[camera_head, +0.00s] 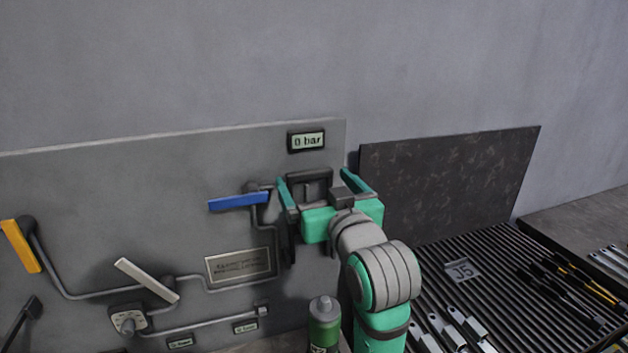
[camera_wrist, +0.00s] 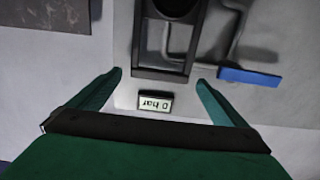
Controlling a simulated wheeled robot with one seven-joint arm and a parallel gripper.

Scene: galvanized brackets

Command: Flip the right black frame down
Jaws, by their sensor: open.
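The right black frame (camera_head: 310,176) is on the grey panel, below the pressure display, and stands out near the panel's right edge. In the wrist view the frame's crossbar (camera_wrist: 160,75) lies between my two fingertips, with a visible gap to either side. My green gripper (camera_head: 318,183) is open in front of the frame. It also shows in the wrist view (camera_wrist: 158,79), with nothing held. My gripper and wrist hide part of the frame's lower portion in the head view, so its mounting is not clear.
A blue lever (camera_head: 238,202) on a pipe sits just left of my gripper. The "0 bar" display (camera_head: 306,140) is above it. A white lever (camera_head: 147,280) and an orange lever (camera_head: 21,246) are further left. A green bottle (camera_head: 324,325) stands below. A dark ribbed rack (camera_head: 500,260) lies right.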

